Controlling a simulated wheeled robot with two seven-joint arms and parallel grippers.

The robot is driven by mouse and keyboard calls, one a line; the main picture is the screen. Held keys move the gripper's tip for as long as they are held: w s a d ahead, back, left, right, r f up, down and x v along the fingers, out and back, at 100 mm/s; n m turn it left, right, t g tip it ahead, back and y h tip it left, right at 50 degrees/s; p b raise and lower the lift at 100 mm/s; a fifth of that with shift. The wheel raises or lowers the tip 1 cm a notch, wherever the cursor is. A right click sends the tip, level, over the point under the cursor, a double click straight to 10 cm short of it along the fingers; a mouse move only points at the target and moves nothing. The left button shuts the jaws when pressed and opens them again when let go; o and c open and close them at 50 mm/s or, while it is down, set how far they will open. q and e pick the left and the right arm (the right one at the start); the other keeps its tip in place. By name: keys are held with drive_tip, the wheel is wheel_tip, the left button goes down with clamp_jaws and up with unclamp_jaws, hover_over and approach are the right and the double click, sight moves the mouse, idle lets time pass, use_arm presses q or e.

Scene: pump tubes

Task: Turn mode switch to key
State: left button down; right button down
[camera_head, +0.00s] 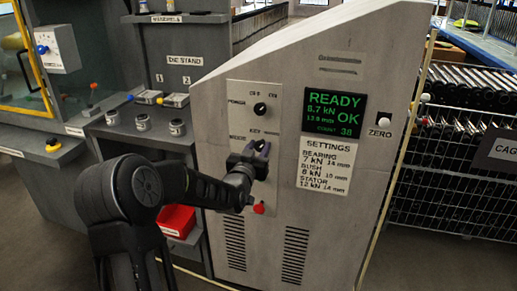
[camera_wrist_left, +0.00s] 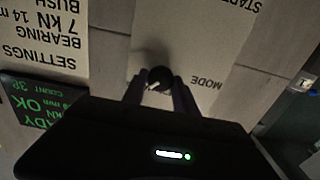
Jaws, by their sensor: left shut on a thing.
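The mode switch is a round black knob (camera_wrist_left: 159,79) with a pale pointer mark on the grey cabinet's light panel, beside the word MODE in the left wrist view. My left gripper (camera_wrist_left: 158,92) is shut on this knob, with one dark finger on each side. In the head view my left gripper (camera_head: 258,151) reaches the panel (camera_head: 239,94) from the left and mostly hides the knob. The small position labels there are too blurred to read surely. My right gripper is in neither view.
Another black knob (camera_head: 260,108), by the POWER label, sits just above my gripper. A red button (camera_head: 259,208) is below it. A green-text display (camera_head: 334,114) and a settings sheet (camera_head: 326,165) are to the right. A red bin (camera_head: 178,221) stands at lower left, behind my arm.

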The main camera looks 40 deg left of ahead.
use_arm(q)
drive_tip(key=shift+f, duration=0.1)
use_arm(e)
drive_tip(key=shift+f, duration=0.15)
use_arm(q)
drive_tip(key=shift+f+n+b, duration=0.15)
drive_tip(key=shift+n+b, duration=0.65)
drive_tip(key=shift+b, duration=0.45)
drive_tip(key=n+b, duration=0.5)
drive_tip(key=b, duration=0.1)
drive_tip(key=n+b, duration=0.5)
drive_tip(key=b, duration=0.2)
drive_tip(key=shift+s+a+f, duration=0.1)
drive_tip(key=shift+a+f, duration=0.05)
drive_tip(key=shift+f, duration=0.05)
drive_tip(key=n+b, duration=0.4)
drive_tip(key=b, duration=0.1)
drive_tip(key=shift+n+b, duration=0.3)
drive_tip(key=shift+b, duration=0.1)
drive_tip(key=shift+n+b, duration=0.5)
drive_tip(key=shift+b, duration=0.1)
drive_tip(key=shift+r+n+b, duration=0.15)
drive_tip(key=shift+n+b, duration=0.2)
drive_tip(key=shift+n, duration=0.05)
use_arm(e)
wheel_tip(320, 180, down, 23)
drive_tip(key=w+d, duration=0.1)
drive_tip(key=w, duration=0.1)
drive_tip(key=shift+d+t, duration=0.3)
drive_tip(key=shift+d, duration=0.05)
